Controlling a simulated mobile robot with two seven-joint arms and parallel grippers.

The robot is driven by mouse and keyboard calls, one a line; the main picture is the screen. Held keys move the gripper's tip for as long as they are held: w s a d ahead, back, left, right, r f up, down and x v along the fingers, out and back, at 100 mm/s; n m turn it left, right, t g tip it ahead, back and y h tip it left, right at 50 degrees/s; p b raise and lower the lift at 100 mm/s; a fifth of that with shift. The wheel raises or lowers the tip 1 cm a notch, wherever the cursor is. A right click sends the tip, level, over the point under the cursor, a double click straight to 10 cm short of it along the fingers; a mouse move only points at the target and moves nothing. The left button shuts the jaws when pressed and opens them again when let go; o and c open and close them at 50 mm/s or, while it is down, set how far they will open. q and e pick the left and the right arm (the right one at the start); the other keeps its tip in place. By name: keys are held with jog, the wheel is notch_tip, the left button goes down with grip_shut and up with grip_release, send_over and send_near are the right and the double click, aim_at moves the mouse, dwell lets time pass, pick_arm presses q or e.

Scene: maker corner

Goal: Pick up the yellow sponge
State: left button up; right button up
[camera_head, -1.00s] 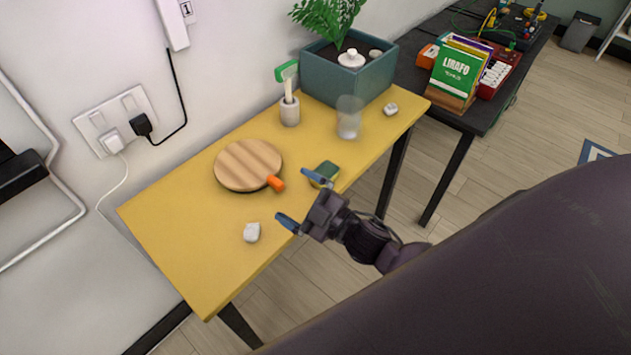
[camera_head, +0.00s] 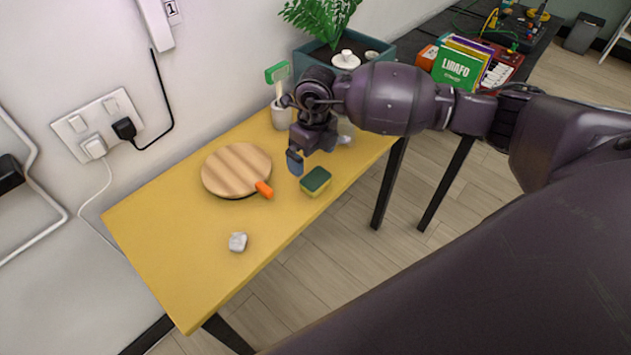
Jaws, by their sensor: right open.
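The yellow sponge (camera_head: 316,182) lies on the yellow table (camera_head: 175,275) near its front edge. It has a dark green top, and its yellow side shows below. My right gripper (camera_head: 295,162) is open and empty, above the table just behind and to the left of the sponge. It points downward, and one blue fingertip shows clearly. The sponge is not between the fingers. My left gripper is not in view.
A white lump (camera_head: 238,242) sits near the front. A planter (camera_head: 384,52) and a cup with a green-headed tool (camera_head: 281,117) stand behind; my arm hides part of the table.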

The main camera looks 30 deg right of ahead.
jog(key=d, duration=0.1)
send_over(316, 178)
jog(key=shift+h, duration=0.4)
notch_tip(316, 178, down, 4)
jog(key=shift+s+f, duration=0.15)
jog(key=shift+w+f+b, duration=0.2)
jog(key=shift+f+b, duration=0.1)
jog(key=shift+f, duration=2.7)
jog(key=c, duration=0.8)
